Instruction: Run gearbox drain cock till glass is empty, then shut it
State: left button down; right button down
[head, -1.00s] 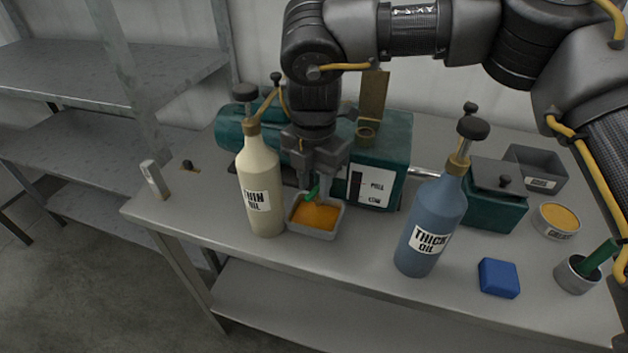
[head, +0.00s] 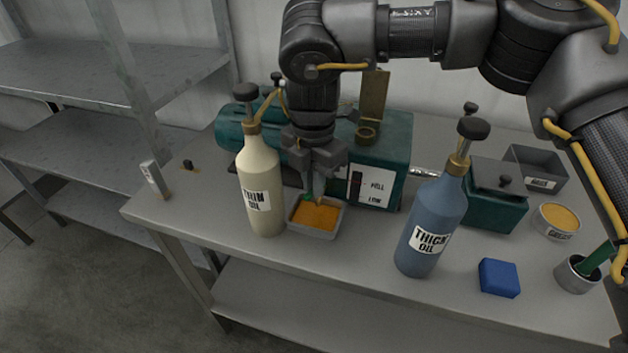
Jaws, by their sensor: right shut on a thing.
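The teal gearbox (head: 390,140) stands at the back of the bench. Its sight glass (head: 355,186) is a dark upright strip on a white plate marked FULL and LOW; I cannot tell its level clearly. My right gripper (head: 315,197) reaches down in front of the gearbox, its fingers closed together on the green drain cock handle (head: 307,198), which is mostly hidden by them. Below it a grey tray (head: 333,235) holds orange oil (head: 316,216). My left gripper is not in view.
A cream THIN OIL bottle (head: 259,185) stands close left of the tray. A blue THICK OIL bottle (head: 430,225) stands to the right. A blue block (head: 499,278), an orange-filled tin (head: 558,219) and a grey bin (head: 538,165) are farther right.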

jog(key=shift+w+a+m, duration=0.15)
jog(key=shift+a+m, duration=0.05)
jog(key=shift+m, duration=1)
jog(key=m+p, duration=0.1)
jog(key=m, duration=0.2)
jog(key=w+m+p, duration=0.1)
jog(key=m+p, duration=0.1)
jog(key=m, duration=0.2)
jog(key=w+m+p, duration=0.1)
jog(key=m, duration=0.2)
jog(key=shift+a+r+p, duration=0.1)
jog(key=shift+a+p, duration=0.1)
jog(key=shift+p, duration=0.15)
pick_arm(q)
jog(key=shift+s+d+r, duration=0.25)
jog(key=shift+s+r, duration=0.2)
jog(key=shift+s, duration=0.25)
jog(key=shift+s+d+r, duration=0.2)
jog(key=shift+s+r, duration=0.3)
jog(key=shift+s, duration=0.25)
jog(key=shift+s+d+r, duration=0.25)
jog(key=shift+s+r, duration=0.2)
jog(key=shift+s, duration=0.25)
pick_arm(e)
jog(key=shift+w+m, duration=0.2)
jog(key=shift+m, duration=0.5)
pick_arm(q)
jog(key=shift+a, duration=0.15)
